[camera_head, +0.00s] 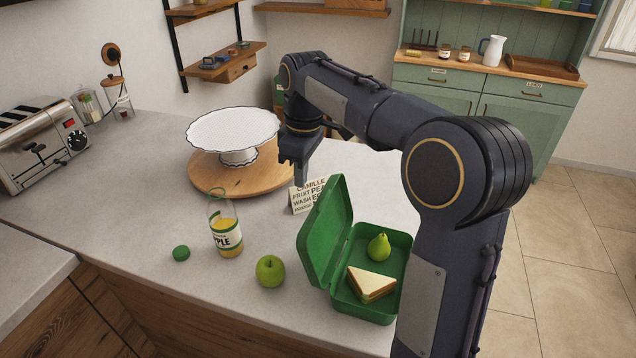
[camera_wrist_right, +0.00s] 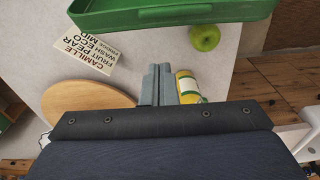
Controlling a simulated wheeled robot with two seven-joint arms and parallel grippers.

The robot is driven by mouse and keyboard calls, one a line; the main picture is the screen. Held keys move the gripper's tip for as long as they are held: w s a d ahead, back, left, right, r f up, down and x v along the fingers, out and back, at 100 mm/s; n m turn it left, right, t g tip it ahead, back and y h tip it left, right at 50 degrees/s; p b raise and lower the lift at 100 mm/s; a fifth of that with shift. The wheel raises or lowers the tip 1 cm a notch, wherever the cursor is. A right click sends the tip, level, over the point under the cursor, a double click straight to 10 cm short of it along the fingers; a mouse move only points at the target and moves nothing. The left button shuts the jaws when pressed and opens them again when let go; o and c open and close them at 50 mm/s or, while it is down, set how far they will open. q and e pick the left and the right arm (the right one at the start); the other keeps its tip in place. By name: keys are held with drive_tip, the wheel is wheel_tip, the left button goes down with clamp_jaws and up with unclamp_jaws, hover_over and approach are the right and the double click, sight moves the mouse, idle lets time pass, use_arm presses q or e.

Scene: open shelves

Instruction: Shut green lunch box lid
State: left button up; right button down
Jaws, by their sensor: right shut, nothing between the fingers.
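The green lunch box (camera_head: 356,312) stands on the counter with its lid (camera_head: 324,232) raised, hinged on its left side and tilted outward. A green pear (camera_head: 378,247) and a sandwich (camera_head: 372,284) lie inside it. My right gripper (camera_head: 300,176) is shut and empty. It hangs above the counter behind and left of the lid, apart from it, near the cake stand. In the right wrist view my shut fingers (camera_wrist_right: 158,72) point toward the green lid (camera_wrist_right: 170,14) at the top edge, with a gap between. My left gripper is not in view.
A juice bottle (camera_head: 225,232), a green cap (camera_head: 181,253) and a green apple (camera_head: 270,271) stand left of the lid. A note card (camera_head: 307,196) stands behind it. A white cake stand (camera_head: 234,130) on a round wooden board (camera_head: 206,178) is close to my right gripper.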

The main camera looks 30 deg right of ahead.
sight(319, 196)
drive_tip(key=shift+s+d+f+p, duration=0.25)
drive_tip(key=shift+s+d+f, duration=0.1)
drive_tip(key=shift+s+d, duration=0.3)
drive_tip(key=shift+s+d+f+p, duration=0.25)
drive_tip(key=shift+s+d+f, duration=0.15)
drive_tip(key=shift+s, duration=0.45)
drive_tip(key=shift+d, duration=0.1)
